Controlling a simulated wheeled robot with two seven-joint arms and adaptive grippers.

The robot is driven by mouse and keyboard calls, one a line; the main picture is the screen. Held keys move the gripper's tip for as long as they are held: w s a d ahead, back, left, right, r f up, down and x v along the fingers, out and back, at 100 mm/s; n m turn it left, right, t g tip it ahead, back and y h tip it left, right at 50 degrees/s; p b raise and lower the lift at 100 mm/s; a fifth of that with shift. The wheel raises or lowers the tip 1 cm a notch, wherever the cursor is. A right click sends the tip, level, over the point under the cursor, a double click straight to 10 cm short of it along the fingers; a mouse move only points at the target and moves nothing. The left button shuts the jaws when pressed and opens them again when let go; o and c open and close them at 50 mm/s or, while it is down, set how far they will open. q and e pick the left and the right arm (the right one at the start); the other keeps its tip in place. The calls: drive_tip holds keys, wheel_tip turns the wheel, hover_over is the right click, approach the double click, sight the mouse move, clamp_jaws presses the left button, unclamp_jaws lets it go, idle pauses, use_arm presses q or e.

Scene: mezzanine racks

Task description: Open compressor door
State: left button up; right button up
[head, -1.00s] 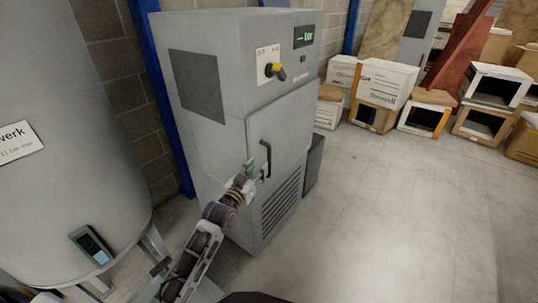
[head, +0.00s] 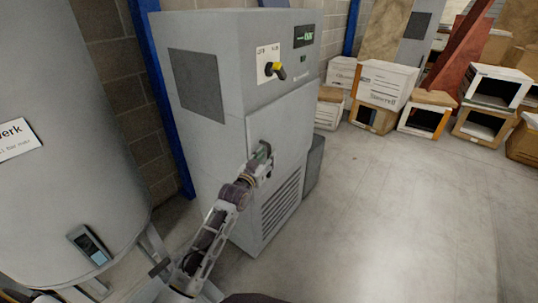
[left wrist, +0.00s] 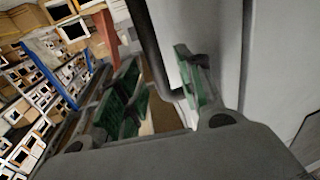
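The grey compressor cabinet (head: 205,140) stands upright in the head view, with its door (head: 292,122) flush in the front and looking shut. My left gripper (head: 263,154) is at the door's left side, at the handle, and hides most of it. In the left wrist view, the dark bar handle (left wrist: 148,45) runs down into the space between the green-padded fingers of my left gripper (left wrist: 165,88). The fingers are apart, with a gap beside the handle; I cannot tell whether either touches it. My right gripper is not in view.
A yellow-and-black rotary switch (head: 274,69) and a lit display (head: 304,36) are above the door. A large grey tank (head: 70,130) stands at the left. Several boxes (head: 387,82) are stacked at the back right. The floor (head: 400,210) right of the cabinet is clear.

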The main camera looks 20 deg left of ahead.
use_arm(q)
drive_tip(key=shift+w+d, duration=0.2)
drive_tip(key=shift+w, duration=1.1)
clamp_jaws()
